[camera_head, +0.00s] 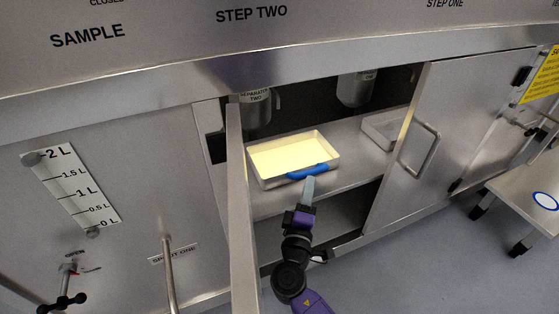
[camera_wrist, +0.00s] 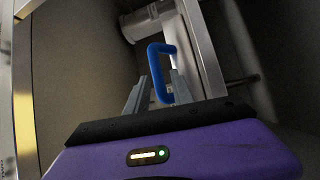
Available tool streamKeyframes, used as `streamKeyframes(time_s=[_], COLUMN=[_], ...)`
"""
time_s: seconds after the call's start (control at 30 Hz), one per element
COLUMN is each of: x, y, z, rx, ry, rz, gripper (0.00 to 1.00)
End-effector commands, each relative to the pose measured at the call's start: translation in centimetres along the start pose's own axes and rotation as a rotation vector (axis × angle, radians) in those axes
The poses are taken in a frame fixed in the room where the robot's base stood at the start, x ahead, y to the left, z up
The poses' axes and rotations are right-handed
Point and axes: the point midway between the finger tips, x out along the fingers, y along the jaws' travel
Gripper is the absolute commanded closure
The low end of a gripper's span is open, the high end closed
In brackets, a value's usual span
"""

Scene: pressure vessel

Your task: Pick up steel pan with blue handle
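The steel pan (camera_head: 262,180) with a blue handle (camera_head: 308,172) sits on the shelf inside the open cabinet and holds a pale yellow liquid or filling. Its handle faces outward, toward my arm. My gripper (camera_head: 309,183) is just in front of the handle. In the wrist view the blue handle (camera_wrist: 152,62) stands ahead of and partly between the two grey fingers (camera_wrist: 158,90). The fingers are apart, with a gap between them. I cannot tell whether either finger touches the handle.
An open cabinet door (camera_head: 240,215) stands close to the left of my arm. Another door (camera_head: 425,140) with a bar handle is at the right. A second steel pan (camera_head: 377,133) sits on the shelf's right side. Vessels hang above, including one labelled Separator Two (camera_head: 256,113).

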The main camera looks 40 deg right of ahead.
Motion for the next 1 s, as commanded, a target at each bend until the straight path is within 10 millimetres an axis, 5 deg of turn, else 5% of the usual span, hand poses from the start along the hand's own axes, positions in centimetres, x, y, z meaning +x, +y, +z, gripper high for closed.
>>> streamKeyframes(time_s=[0.77,1.0], x=[8.0,8.3], y=[0.5,0.6], z=[0.0,-0.1], rx=[-0.01,-0.01], ry=[-0.011,-0.008], rz=[0.028,0.026], gripper=[0.71,0.71])
